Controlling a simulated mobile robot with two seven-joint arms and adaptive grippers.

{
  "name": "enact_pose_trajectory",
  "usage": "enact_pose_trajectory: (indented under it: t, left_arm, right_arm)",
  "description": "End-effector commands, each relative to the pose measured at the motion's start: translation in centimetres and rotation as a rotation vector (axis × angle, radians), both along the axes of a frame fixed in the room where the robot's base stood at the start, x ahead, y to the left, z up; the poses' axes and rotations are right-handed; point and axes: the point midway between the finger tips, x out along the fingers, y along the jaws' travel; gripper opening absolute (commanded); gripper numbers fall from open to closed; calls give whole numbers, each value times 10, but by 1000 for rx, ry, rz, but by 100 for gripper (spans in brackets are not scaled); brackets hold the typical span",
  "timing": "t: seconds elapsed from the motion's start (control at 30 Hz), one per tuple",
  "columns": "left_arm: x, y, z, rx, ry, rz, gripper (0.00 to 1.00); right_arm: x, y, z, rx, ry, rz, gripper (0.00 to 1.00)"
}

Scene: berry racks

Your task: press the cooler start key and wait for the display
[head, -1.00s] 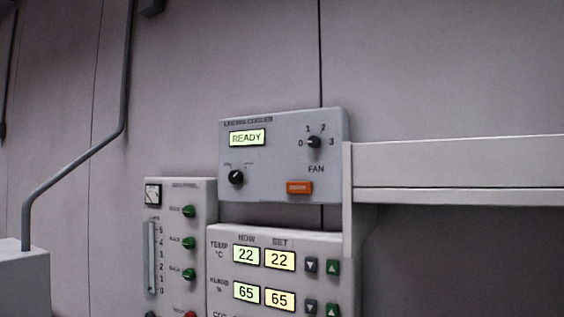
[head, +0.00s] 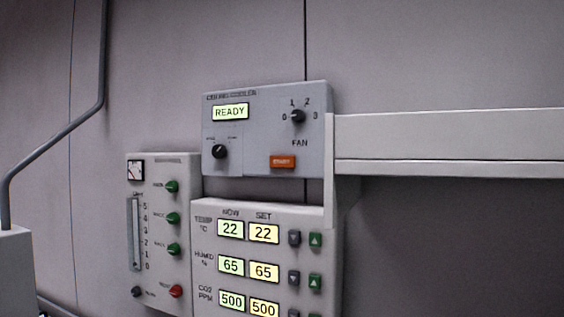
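The cooler panel (head: 262,145) is a grey box on the wall in the middle of the head view. Its lit display (head: 230,111) reads READY. The orange start key (head: 282,161) is at its lower right, under the word FAN. Neither gripper shows in the view, and nothing touches the panel.
Below is a climate panel (head: 204,291) with lit readings 22, 65 and 500 and arrow keys. A white rail (head: 450,130) runs right from the cooler panel's edge. A grey pipe (head: 60,146) bends at left.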

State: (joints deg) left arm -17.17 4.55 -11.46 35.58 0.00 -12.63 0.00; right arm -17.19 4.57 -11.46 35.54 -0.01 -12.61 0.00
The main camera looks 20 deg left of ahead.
Motion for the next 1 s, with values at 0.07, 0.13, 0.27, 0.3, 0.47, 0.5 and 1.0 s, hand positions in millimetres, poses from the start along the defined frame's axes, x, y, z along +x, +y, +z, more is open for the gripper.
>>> enact_pose_trajectory:
  t: [0.07, 0.13, 0.27, 0.3, 0.47, 0.5, 1.0]
  left_arm:
    - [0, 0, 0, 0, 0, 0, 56]
    - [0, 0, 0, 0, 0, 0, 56]
    - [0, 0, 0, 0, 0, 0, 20]
    - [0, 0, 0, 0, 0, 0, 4]
    - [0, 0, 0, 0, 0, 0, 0]
    - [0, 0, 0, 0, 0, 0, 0]
    - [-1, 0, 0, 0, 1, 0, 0]
  right_arm:
    - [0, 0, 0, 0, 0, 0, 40]
    - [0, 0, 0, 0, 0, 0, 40]
    - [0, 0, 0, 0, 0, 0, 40]
    - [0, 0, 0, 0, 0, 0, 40]
    - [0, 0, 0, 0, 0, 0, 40]
    - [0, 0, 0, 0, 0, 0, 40]
    - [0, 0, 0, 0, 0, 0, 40]
